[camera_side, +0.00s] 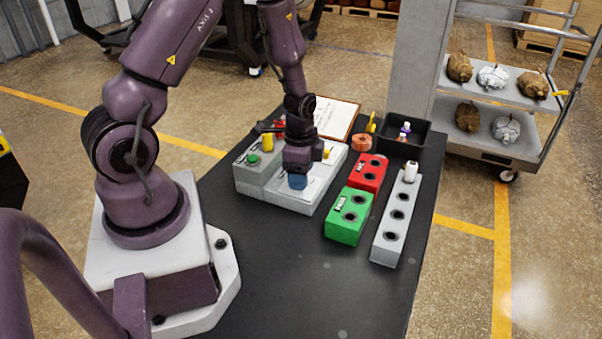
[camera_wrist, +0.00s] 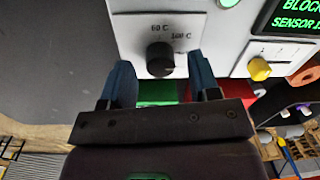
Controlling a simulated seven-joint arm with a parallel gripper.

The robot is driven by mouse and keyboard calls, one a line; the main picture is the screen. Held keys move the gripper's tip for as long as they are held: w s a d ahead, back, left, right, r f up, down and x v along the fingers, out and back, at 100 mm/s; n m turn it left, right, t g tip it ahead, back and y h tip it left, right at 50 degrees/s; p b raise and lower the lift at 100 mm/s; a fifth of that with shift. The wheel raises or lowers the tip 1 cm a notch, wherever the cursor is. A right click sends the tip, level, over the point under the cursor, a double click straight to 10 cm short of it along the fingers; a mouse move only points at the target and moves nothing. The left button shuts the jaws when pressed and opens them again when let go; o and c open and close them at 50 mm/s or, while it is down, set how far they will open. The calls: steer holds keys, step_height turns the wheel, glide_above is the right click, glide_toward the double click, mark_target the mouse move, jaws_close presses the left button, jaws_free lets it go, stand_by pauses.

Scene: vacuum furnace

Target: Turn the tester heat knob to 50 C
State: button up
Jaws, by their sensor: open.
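The tester is a pale box (camera_side: 322,187) on the dark table in the side view. Its black heat knob (camera_wrist: 160,60) sits on a light dial plate in the wrist view, with a small label above that looks like 50 or 60 C and a 100 C label to its upper right. I cannot make out where the knob points. My gripper (camera_wrist: 159,66) is open, with one blue finger left of the knob and one right of it, and gaps show on both sides. In the side view my gripper (camera_side: 297,181) is low over the tester and hides the knob.
A yellow knob (camera_wrist: 259,69) and a screen with green text (camera_wrist: 290,18) are right of the heat knob. A green block (camera_side: 349,216), a red block (camera_side: 370,172) and a grey rack (camera_side: 393,225) with a white vial stand right of the tester. The table front is clear.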

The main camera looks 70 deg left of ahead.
steer(key=shift+f, duration=0.4)
steer(key=c, duration=0.9)
